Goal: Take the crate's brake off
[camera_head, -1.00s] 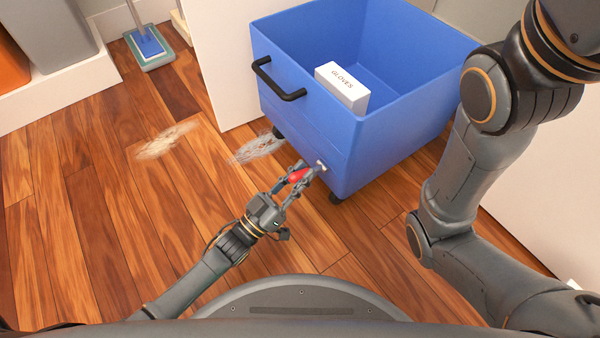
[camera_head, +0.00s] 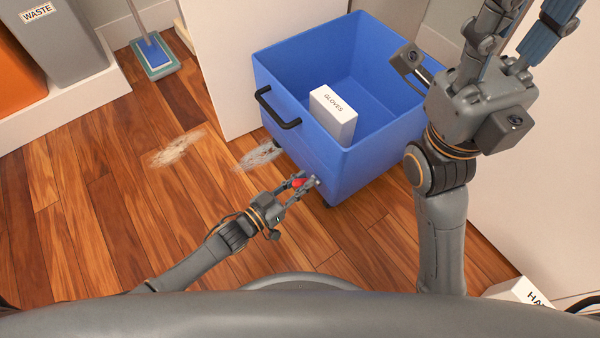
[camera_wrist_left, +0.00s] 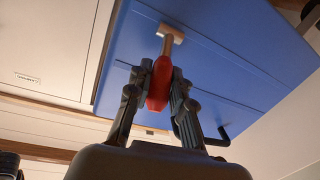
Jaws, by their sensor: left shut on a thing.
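The blue crate (camera_head: 345,165) stands on the wood floor, with a black handle (camera_head: 278,108) on its left side. A red lever (camera_head: 299,183) sticks out from a small mount low on the crate's near side. My left gripper (camera_head: 300,184) is shut on this lever. In the left wrist view the red grip (camera_wrist_left: 160,84) lies between the fingers, and its thin shaft reaches a pale mount (camera_wrist_left: 171,32) on the blue crate wall (camera_wrist_left: 225,65). My right gripper (camera_head: 525,35) is raised at the upper right, fingers apart and empty, tips partly cut off.
A white box marked GLOVES (camera_head: 333,115) is in the crate. Dusty patches (camera_head: 178,147) mark the floor at left. A mop (camera_head: 152,55) and a grey WASTE bin (camera_head: 62,45) stand at the back left. Another white box (camera_head: 522,292) is at lower right.

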